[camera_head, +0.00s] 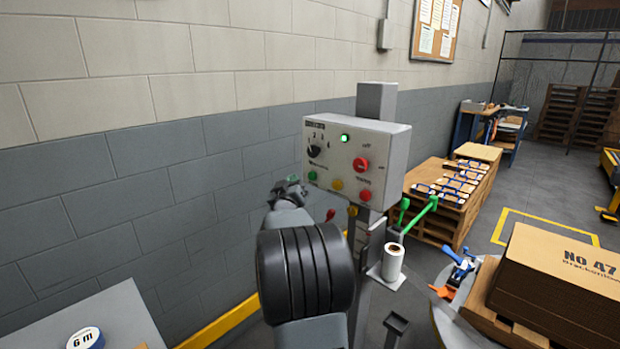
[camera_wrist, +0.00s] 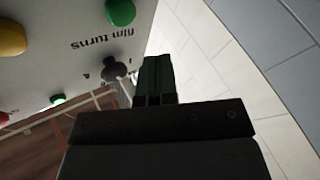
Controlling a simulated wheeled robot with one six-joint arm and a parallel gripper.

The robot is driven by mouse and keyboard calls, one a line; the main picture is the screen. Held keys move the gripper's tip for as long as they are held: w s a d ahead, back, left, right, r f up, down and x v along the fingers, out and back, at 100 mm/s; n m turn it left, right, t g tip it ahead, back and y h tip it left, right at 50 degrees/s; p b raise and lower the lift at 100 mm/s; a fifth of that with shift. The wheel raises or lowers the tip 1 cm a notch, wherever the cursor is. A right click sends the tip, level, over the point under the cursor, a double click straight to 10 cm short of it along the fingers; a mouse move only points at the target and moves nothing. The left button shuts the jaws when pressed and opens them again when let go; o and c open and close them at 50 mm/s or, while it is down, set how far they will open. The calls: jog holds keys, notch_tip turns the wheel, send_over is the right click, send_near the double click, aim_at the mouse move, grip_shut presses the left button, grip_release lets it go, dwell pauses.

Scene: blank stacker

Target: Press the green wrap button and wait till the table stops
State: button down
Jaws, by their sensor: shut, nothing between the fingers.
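The light grey control box (camera_head: 390,150) stands on a post in front of the wall. The green button (camera_head: 312,176) is at its lower left and also shows at the top of the wrist view (camera_wrist: 120,12). My gripper (camera_head: 291,184) is left of the box, near the green button. In the wrist view my fingers (camera_wrist: 157,65) are together and empty, beside the panel's edge; contact with the button is not visible. The round table (camera_head: 441,322) is partly in view at the lower right, with brown cartons (camera_head: 560,285) on a pallet. Whether it turns cannot be told.
The panel also has a black knob (camera_head: 314,151), a lit green lamp (camera_head: 345,138), a yellow button (camera_head: 336,184), a red knob (camera_head: 361,164) and a red button (camera_head: 365,195). A film roll (camera_head: 393,262) stands below. The block wall (camera_head: 120,180) is close at left.

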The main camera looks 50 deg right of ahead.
aim_at(312, 176)
jog(key=shift+s+d+b, duration=0.15)
jog(key=shift+d+b, duration=0.15)
jog(key=shift+d, duration=1.25)
jog(key=shift+d, duration=0.2)
dwell(0.9)
jog(key=shift+d, duration=0.25)
